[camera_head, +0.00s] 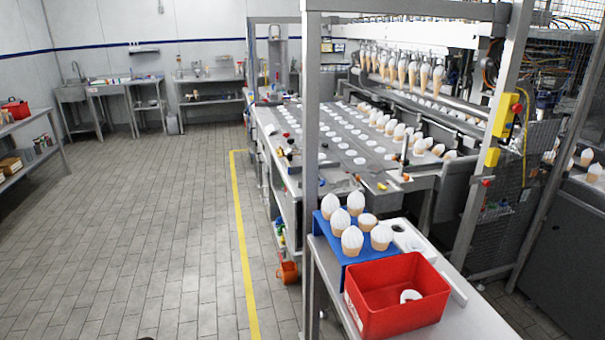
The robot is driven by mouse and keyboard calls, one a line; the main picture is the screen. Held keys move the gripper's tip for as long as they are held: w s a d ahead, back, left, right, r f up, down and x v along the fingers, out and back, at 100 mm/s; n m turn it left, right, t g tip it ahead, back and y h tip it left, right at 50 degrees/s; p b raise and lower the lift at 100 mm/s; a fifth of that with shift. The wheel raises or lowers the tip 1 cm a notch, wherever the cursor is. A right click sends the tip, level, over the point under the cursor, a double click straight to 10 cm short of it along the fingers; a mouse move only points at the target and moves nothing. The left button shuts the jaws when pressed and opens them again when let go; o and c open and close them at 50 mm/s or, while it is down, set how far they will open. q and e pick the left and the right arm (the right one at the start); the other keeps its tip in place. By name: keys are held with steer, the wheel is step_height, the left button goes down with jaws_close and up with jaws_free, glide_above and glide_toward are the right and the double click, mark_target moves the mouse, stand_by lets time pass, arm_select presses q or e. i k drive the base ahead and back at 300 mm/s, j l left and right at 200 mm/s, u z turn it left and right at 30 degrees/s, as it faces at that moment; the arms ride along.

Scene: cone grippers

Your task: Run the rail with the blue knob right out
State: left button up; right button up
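The long machine (306,160) runs back from the middle of the view, with rows of round white-looking openings along its bed. Small knobs or fittings in red, black and other colours sit along its left edge. A small blue spot (322,182) shows near the machine's front end, beside the grey upright post; I cannot tell whether it is the blue knob. No rail with a blue knob can be made out clearly at this distance. Neither of my grippers is in view.
A near bench (470,318) holds a red bin (397,297) and a blue stand (327,232) with several filled cones. A grey upright post (310,120) stands before the machine. The tiled floor (150,220) left of the yellow line (242,240) is clear.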

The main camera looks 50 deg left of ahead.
mark_target(333, 174)
steer(key=u, duration=1.35)
steer(key=i+j+z, duration=0.15)
steer(key=z, duration=0.55)
steer(key=i+j+z, duration=0.2)
steer(key=j, duration=0.2)
steer(key=i+j+z, duration=0.2)
steer(key=j, duration=0.2)
steer(key=i+j+z, duration=0.2)
steer(key=j, duration=0.2)
steer(key=j+z, duration=0.25)
steer(key=j, duration=0.15)
